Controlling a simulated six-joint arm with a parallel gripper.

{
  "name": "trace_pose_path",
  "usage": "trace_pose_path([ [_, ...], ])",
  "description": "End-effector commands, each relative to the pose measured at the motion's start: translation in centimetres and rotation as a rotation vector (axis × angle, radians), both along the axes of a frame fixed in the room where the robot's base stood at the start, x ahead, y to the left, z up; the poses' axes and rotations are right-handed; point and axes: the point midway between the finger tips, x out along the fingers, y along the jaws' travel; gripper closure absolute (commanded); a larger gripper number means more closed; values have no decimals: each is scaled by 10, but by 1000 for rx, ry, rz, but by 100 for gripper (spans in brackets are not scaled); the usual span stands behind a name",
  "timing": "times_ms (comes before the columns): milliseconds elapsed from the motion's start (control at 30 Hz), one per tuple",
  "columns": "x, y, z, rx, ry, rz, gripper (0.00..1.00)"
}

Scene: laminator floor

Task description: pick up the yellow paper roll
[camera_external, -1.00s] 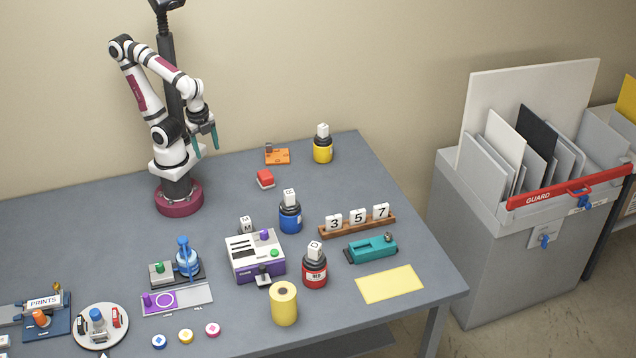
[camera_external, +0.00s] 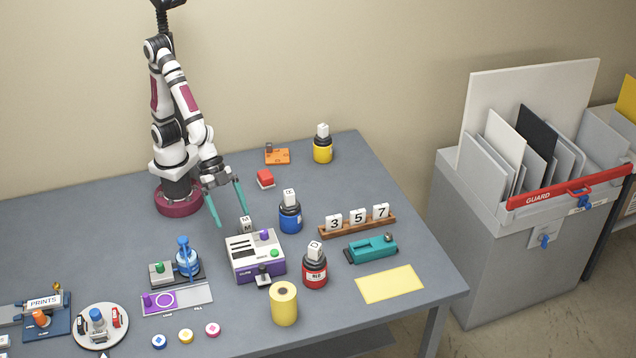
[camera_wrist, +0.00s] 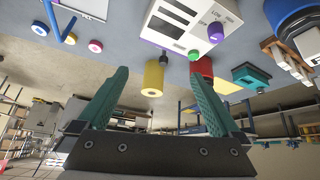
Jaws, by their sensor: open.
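The yellow paper roll (camera_external: 284,304) stands upright near the table's front edge, in front of the white and purple machine. It also shows in the wrist view (camera_wrist: 153,78), above and between my fingers in the picture. My gripper (camera_external: 228,215) is open and empty, with two teal fingers. It is behind and left of the white machine, well apart from the roll. In the wrist view both fingers (camera_wrist: 158,95) are spread wide with nothing between them.
The white and purple machine (camera_external: 255,258) lies between my gripper and the roll. A red bottle (camera_external: 314,270) stands right behind the roll, and a blue bottle (camera_external: 290,217) farther back. Colored discs (camera_external: 186,336) lie left of the roll. A yellow sheet (camera_external: 390,284) lies at right.

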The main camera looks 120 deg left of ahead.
Motion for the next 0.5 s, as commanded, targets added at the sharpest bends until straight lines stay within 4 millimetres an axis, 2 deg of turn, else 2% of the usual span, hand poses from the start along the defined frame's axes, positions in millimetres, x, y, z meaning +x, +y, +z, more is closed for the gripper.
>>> trace_pose_path([
  [33,23,-30,-15,-41,-77,27,0],
  [100,53,-63,-28,-92,-221,96,0],
  [200,74,-87,-44,-122,-406,189,0],
  [333,80,-95,-51,-129,-549,262,0],
  [500,89,-95,-55,-130,-597,291,0],
])
